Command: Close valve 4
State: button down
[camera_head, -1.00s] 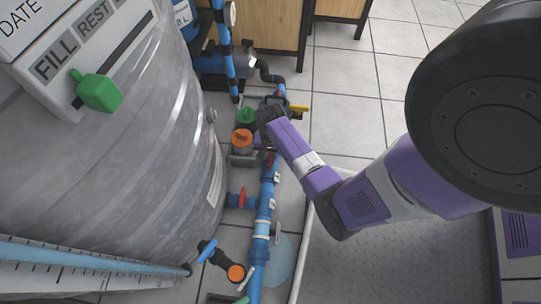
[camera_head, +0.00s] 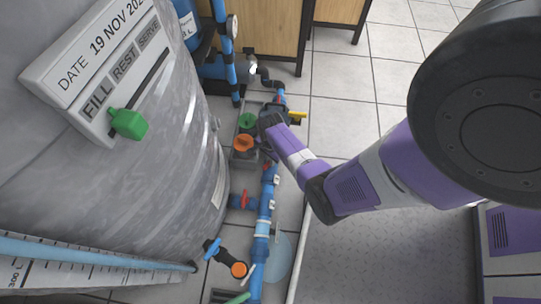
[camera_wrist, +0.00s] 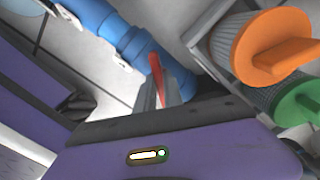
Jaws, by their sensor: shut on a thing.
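A blue pipe (camera_head: 267,187) with white tags runs along the floor beside the grey tank. A red valve handle (camera_wrist: 156,70) on this pipe stands between the metal fingers of my gripper (camera_wrist: 165,92) in the wrist view. My gripper is shut on that handle. In the head view my wrist hides most of the gripper and the handle. The tags are too small to read, so I cannot tell which valve is number 4. Another red handle (camera_head: 245,199) sits on a side branch toward the tank.
An orange-capped housing (camera_wrist: 275,48) and a green-capped one (camera_wrist: 300,102) stand close beside my gripper. A yellow handle (camera_head: 298,114) lies beyond. The large grey tank (camera_head: 150,190) bounds the left. Tiled floor (camera_head: 345,95) is clear at the right.

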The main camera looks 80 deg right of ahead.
jog(key=m+p, duration=0.2)
jog(key=m, duration=0.3)
jog(key=shift+r+m, duration=0.1)
jog(key=shift+m, duration=0.2)
jog(key=m+p, duration=0.1)
jog(key=m, duration=0.4)
jog(key=shift+p, duration=0.4)
jog(key=c, duration=1.5)
grip_release()
jog(key=shift+o, duration=0.2)
notch_tip(320, 180, up, 8)
jog(key=p, duration=0.5)
jog(key=shift+f, duration=0.2)
